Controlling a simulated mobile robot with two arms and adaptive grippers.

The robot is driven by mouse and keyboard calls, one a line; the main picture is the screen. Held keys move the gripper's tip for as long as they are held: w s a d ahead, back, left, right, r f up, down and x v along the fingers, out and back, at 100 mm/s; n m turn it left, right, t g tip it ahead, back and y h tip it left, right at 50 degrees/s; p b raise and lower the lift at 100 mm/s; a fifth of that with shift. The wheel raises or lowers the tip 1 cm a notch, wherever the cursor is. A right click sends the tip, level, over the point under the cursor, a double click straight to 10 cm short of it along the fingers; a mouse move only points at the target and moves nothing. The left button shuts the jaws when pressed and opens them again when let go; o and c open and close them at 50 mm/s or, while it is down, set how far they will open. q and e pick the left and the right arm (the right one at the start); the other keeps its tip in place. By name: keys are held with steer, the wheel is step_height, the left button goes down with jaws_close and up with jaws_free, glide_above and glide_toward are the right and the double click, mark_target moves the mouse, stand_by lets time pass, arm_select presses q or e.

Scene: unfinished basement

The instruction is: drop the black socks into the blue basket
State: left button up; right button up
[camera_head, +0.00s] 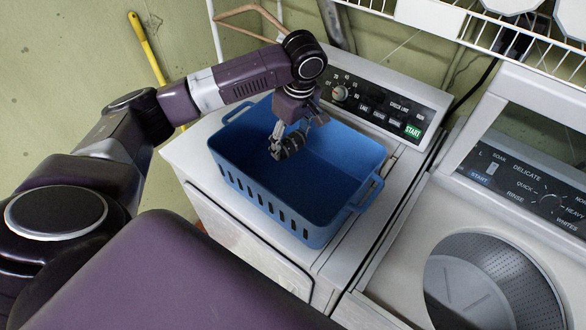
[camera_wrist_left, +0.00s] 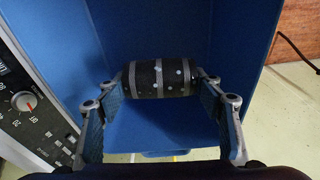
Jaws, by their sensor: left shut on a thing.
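The blue basket (camera_head: 335,165) stands on top of the white dryer, with its open top up. My left gripper (camera_head: 287,146) reaches down over the basket's opening and is shut on the black socks (camera_head: 290,147). In the left wrist view the socks (camera_wrist_left: 158,78) are a rolled black bundle with grey bands and pale dots, held between the two fingertips (camera_wrist_left: 160,82). The basket's blue walls (camera_wrist_left: 240,35) surround the bundle in that view. The visible basket floor looks empty. My right gripper is not in view.
The dryer (camera_head: 185,155) has a control panel (camera_head: 385,105) behind the basket. A washer (camera_head: 400,265) with an open round drum (camera_head: 490,280) stands to the right. A white wire shelf (camera_head: 480,30) hangs above. A yellow handle (camera_head: 147,50) leans on the left wall.

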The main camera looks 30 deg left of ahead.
arm_select(q)
steer(key=shift+s, duration=0.1)
steer(key=o, duration=1.2)
steer(key=shift+r, duration=0.3)
steer(key=r, duration=0.3)
steer(key=d+r, duration=0.1)
steer(key=r, duration=0.7)
steer(key=shift+s+d+r, duration=0.15)
steer(key=shift+d, duration=0.2)
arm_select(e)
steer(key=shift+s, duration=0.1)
